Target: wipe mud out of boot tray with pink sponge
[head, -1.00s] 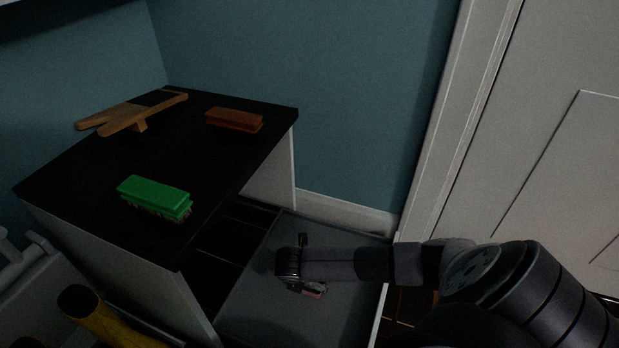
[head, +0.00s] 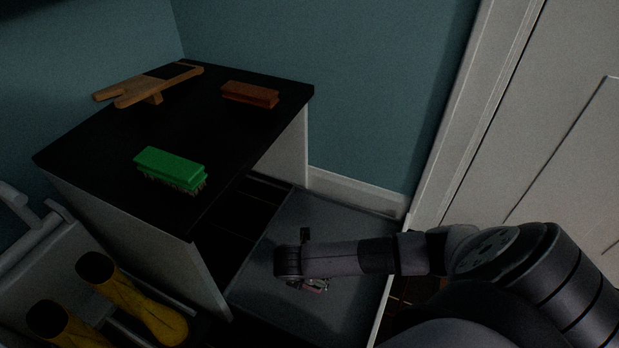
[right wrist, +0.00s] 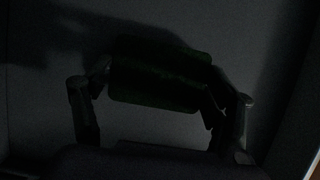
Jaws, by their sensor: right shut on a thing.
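The boot tray (head: 345,220) is a wide, dark grey, shallow surface on the floor, right of the black-topped bench. My right gripper (head: 303,284) is low over the tray, seen from above, and is shut on the sponge (head: 318,290), of which only a small pinkish edge shows. In the right wrist view the sponge (right wrist: 160,75) is a dark block with a greenish face, held between the two fingers of the gripper (right wrist: 158,90). Whether it touches the tray is hard to tell. No mud stands out in the dim light. My left gripper is out of view.
The bench (head: 120,135) carries a green brush (head: 170,168), a brown brush (head: 250,94) and a wooden boot jack (head: 150,87). Yellow boots (head: 140,305) are at the lower left. A wall and white door (head: 560,150) bound the tray's back and right.

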